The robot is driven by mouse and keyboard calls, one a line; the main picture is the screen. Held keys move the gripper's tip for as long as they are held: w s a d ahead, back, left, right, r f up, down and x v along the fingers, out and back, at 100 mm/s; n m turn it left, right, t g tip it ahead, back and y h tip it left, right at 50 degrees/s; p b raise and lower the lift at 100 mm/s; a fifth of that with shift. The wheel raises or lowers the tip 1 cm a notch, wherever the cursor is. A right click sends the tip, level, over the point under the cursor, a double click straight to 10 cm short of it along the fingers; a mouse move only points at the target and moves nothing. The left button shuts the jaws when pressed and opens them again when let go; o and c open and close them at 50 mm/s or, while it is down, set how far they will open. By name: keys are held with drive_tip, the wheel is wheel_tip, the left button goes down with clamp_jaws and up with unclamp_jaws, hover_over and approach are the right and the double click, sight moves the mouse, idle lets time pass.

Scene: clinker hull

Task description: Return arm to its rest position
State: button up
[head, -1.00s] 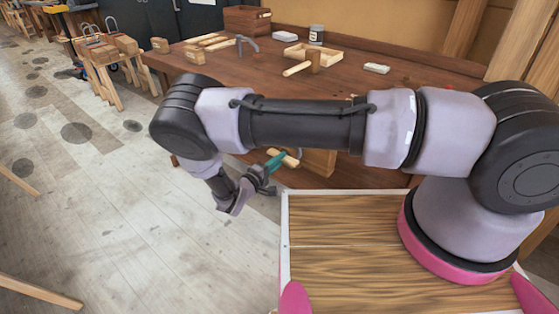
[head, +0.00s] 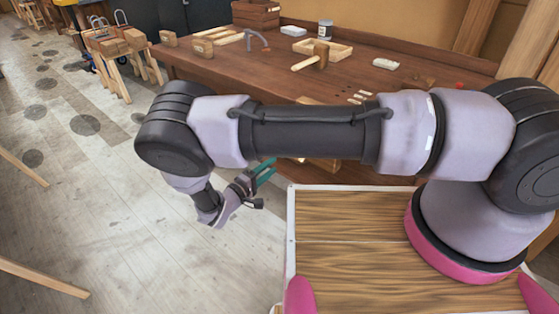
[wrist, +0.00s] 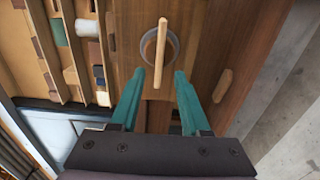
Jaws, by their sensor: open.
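My gripper (wrist: 160,82) shows in the wrist view with its two teal fingers apart and nothing between them. Past the fingertips is a wooden surface with a round grey piece and a light wooden bar (wrist: 162,50) across it. I cannot tell the distance between the fingertips and that bar. In the head view my gripper (head: 268,168) hangs low at the end of my bent arm, in front of the workbench (head: 205,70). My forearm hides part of the bench.
On the bench lie a wooden mallet (head: 318,54), a white block (head: 386,63), a jar (head: 325,29) and a wooden box (head: 256,14). The floor (head: 110,190) left of my arm is mostly clear.

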drive_tip(key=shift+v, duration=1.15)
drive_tip(key=w+d+r+m+g+y, duration=0.25)
drive_tip(key=d+r+g, duration=0.3)
drive_tip(key=r, duration=0.55)
drive_tip(key=w+d+r+m+g+y, duration=0.1)
drive_tip(key=d+r+m+g, duration=0.3)
drive_tip(key=d+r, duration=0.5)
drive_tip(key=w+d+r+m+g+y, duration=0.15)
drive_tip(key=d+r+m+g, duration=0.3)
drive_tip(key=r, duration=0.75)
drive_tip(key=s+d+r+m+t+y, duration=0.1)
drive_tip(key=s+d+r+t+y, duration=0.2)
drive_tip(key=s+d+r, duration=0.3)
drive_tip(key=s+d+r+m+t+y, duration=0.2)
drive_tip(key=s+d+r+t+y, duration=0.2)
drive_tip(key=r, duration=1)
drive_tip(key=shift+s+d+r+m+y, duration=0.45)
drive_tip(key=shift+s+d, duration=1)
drive_tip(key=shift+s, duration=1.2)
drive_tip(key=shift+f, duration=0.1)
